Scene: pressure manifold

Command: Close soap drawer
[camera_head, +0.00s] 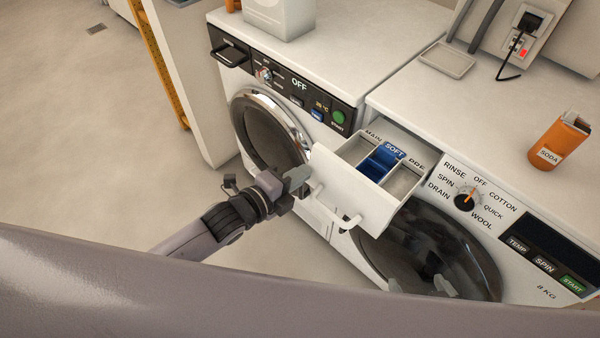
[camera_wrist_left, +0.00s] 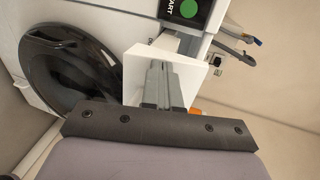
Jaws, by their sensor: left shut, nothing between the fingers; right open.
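The soap drawer (camera_head: 343,192) of the right washing machine is pulled out, with its white front facing my left arm. Its compartments are labelled MAIN, SOFT and PRE, and the middle insert (camera_head: 379,163) is blue. My left gripper (camera_head: 298,179) is shut and empty, close in front of the left part of the drawer front. Whether it touches the front cannot be told. In the left wrist view the shut fingers (camera_wrist_left: 158,85) point at the white drawer front (camera_wrist_left: 188,75) and cover part of it. My right gripper is in neither view.
The right machine's control panel (camera_head: 520,225) has a dial and buttons beside the drawer. A second machine (camera_head: 290,85) with a round door stands to the left. An orange SODA box (camera_head: 558,142) and a small tray (camera_head: 447,61) sit on the right top. Floor at left is clear.

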